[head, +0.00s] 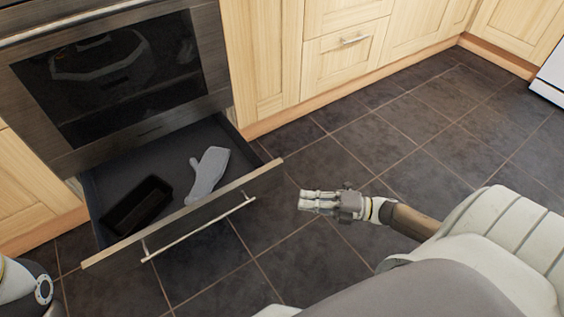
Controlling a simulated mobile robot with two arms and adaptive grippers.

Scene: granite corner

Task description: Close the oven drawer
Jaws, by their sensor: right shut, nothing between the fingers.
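The oven drawer (260,183) is pulled out below the oven (130,75), near the left of the head view. A long bar handle (200,228) runs along its front. A grey oven mitt (207,172) and a dark rectangular pan (138,206) lie inside it. My right gripper (302,201) is shut and empty, just to the right of the drawer front's right end, apart from it in the picture. My left gripper is not in view; only a part of my left arm shows at the lower left edge.
Wooden cabinets (345,58) stand along the wall right of the oven, with one handle (353,40) showing. A white appliance (552,75) stands at the far right. The dark tiled floor (420,110) is clear in front of the cabinets.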

